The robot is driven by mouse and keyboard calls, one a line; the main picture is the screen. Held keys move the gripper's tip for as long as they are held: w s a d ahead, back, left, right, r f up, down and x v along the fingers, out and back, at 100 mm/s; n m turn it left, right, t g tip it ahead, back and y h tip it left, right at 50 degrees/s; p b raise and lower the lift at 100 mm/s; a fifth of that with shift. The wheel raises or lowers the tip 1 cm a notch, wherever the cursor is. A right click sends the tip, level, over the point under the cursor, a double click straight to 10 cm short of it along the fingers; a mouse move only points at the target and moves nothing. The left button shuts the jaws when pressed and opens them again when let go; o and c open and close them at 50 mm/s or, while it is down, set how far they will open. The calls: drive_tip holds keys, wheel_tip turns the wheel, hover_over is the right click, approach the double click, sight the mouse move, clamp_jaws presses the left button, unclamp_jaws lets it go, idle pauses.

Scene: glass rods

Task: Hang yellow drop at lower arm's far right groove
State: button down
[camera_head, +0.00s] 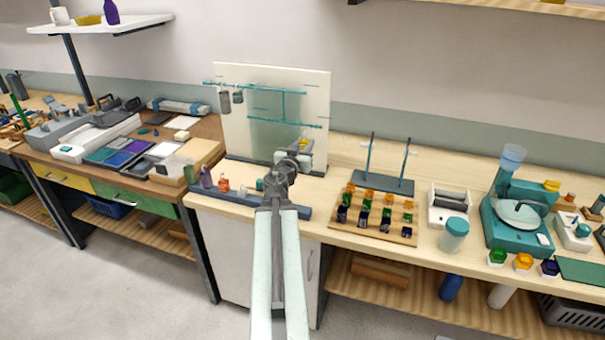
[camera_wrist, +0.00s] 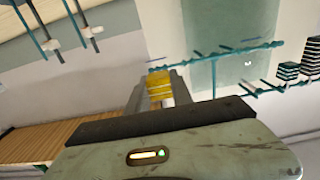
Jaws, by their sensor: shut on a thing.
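The yellow drop (camera_head: 303,140) is in my gripper (camera_head: 300,149). In the wrist view, the banded yellow drop (camera_wrist: 159,87) shows between the jaws (camera_wrist: 160,95). The teal lower arm (camera_head: 284,123) crosses the white backboard. It also shows in the wrist view (camera_wrist: 212,57), which looks turned over. The drop appears just below this arm's right part in the head view, near the arm's end in the wrist view. I cannot tell if they touch. My gripper hides part of the board's lower right; individual grooves are too small to make out.
Grey drops (camera_head: 225,101) hang at the left of the upper arm (camera_head: 250,88). Small bottles (camera_head: 223,185) stand along the front left edge. A wooden block of coloured drops (camera_head: 375,214) and a two-post stand (camera_head: 378,182) are at right.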

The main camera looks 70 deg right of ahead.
drive_tip(key=shift+a+f, duration=0.2)
drive_tip(key=shift+f, duration=0.35)
drive_tip(key=shift+a+f, duration=0.15)
drive_tip(key=shift+f, duration=0.35)
drive_tip(key=shift+d+r, duration=0.1)
drive_tip(key=shift+r, duration=0.2)
drive_tip(key=shift+d, duration=0.2)
drive_tip(key=d, duration=1.1)
drive_tip(key=shift+w+d, duration=0.25)
drive_tip(key=shift+w, duration=0.05)
drive_tip(key=shift+a, duration=0.15)
drive_tip(key=shift+f, duration=0.1)
drive_tip(key=shift+f+b, duration=0.45)
drive_tip(key=shift+f, duration=0.05)
